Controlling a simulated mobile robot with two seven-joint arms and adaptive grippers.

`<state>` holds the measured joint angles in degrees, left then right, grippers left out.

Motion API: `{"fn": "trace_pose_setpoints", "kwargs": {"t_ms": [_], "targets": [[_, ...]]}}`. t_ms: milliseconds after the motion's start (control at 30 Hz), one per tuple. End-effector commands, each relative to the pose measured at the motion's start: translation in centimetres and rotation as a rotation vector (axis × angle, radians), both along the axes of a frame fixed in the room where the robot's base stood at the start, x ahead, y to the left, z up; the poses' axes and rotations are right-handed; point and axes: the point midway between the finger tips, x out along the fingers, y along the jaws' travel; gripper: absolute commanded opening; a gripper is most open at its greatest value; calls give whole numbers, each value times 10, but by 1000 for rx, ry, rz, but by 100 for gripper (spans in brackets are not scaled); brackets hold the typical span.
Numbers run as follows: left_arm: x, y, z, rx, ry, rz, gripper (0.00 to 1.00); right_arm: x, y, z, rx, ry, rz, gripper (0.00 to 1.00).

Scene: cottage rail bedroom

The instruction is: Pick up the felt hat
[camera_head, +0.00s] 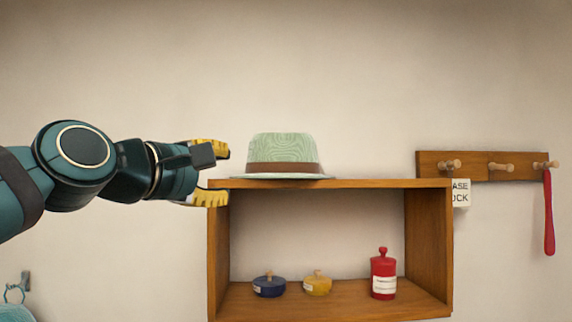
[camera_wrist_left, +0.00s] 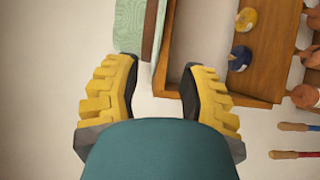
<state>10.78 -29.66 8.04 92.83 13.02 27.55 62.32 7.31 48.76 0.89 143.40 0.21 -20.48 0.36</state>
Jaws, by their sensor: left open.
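The felt hat (camera_head: 283,150) is pale green with a wavy pattern and a brown band. It sits upright on top of the wooden shelf box (camera_head: 430,240), toward its left end. My left gripper (camera_head: 220,174) is open and empty just left of the hat, one yellow finger above the shelf-top level and one at or below it. In the left wrist view the hat (camera_wrist_left: 129,25) shows at the top, beyond the finger on the left, and the open fingers (camera_wrist_left: 164,75) are apart with nothing between them. My right gripper is not in view.
Inside the shelf stand a blue pot (camera_head: 268,285), a yellow pot (camera_head: 317,284) and a red bottle (camera_head: 384,275). The wall above the hat is clear.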

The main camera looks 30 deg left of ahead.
Motion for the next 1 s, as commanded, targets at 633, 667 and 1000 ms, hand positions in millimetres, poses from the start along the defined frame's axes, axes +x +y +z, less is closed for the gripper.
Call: {"fn": "trace_pose_setpoints", "kwargs": {"t_ms": [633, 667, 1000], "targets": [[86, -3, 0, 0, 0, 0, 41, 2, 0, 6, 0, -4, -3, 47], [89, -2, 0, 0, 1, 0, 41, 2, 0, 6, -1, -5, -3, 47], [131, -2, 0, 1, 0, 0, 41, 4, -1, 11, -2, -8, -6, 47]]}}
